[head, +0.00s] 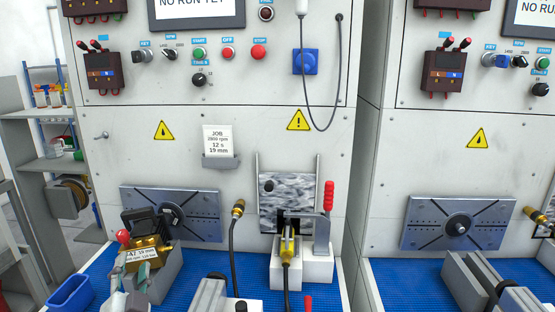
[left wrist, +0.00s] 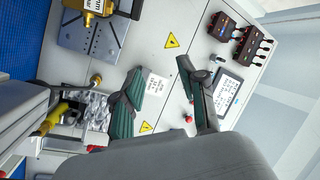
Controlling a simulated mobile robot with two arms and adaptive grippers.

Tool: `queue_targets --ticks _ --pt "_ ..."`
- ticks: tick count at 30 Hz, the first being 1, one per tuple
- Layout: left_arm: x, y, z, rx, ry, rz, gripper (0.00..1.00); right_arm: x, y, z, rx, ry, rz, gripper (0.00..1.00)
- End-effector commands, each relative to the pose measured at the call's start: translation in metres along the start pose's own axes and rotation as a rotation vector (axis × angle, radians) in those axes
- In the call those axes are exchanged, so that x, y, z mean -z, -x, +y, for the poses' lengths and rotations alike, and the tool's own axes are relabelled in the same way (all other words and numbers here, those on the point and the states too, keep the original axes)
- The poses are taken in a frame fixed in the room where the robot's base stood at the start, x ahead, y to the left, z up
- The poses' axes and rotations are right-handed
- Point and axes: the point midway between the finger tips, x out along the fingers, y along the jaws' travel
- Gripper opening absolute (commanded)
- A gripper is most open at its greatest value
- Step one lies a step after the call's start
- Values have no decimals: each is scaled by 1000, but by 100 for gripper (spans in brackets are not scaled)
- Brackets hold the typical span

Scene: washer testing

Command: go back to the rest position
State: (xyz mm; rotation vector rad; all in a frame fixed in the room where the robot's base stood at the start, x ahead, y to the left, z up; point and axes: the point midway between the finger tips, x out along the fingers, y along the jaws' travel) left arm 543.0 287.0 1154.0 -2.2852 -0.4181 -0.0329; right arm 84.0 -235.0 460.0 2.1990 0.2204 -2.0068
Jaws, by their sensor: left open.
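My left gripper (head: 134,284) shows at the lower left of the head view, in front of the black and brass unit (head: 150,252) that carries a white 19 mm label. In the left wrist view its two green-padded fingers (left wrist: 162,70) are spread apart, with nothing between them. The brass unit also shows at the top left of that view (left wrist: 95,7), apart from the fingers. My right gripper is in neither view.
A toggle clamp with a red handle (head: 328,196) stands by a yellow connector (head: 287,246). A hose with a brass end (head: 238,208) rises beside it. A blue bin (head: 72,291) is at lower left. The test panel (head: 250,120) stands behind the blue mat (head: 215,264).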

Motion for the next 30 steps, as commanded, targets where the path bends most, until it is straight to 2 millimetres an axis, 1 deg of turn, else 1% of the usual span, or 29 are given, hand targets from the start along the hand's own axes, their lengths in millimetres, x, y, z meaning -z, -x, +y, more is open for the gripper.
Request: queue_targets --ticks 1,2,3,5,6,8,9,11,12,15,17,18,20,24,25,27,30 --pt "-30 20 22 -80 61 -116 41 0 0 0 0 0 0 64" --pt "-46 32 34 -125 92 -184 41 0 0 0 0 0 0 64" --pt "-65 51 49 -187 131 -272 41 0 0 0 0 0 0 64" --pt "-91 81 72 -281 182 -400 41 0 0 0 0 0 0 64" --pt "-106 102 86 -343 212 -481 41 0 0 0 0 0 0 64" --pt "-123 134 103 -428 247 -589 41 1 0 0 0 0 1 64" --pt "-131 154 113 -480 267 -652 41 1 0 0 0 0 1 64" --pt "-140 180 124 -548 288 -731 41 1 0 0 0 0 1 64" --pt "-145 196 130 -590 301 -779 41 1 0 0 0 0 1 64" --pt "-152 234 142 -682 325 -880 41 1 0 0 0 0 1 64" --pt "-155 254 147 -732 336 -934 41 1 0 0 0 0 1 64" --pt "-156 268 150 -765 344 -967 41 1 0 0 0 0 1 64" --pt "-157 287 153 -813 354 -1015 41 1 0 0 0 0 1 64" --pt "-156 329 158 -921 371 -1114 41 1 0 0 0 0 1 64" --pt "-159 333 162 -933 371 -1126 41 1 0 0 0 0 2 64" --pt "-173 328 179 -930 365 -1129 41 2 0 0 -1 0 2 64" --pt "-190 327 201 -934 360 -1137 41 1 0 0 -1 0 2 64"
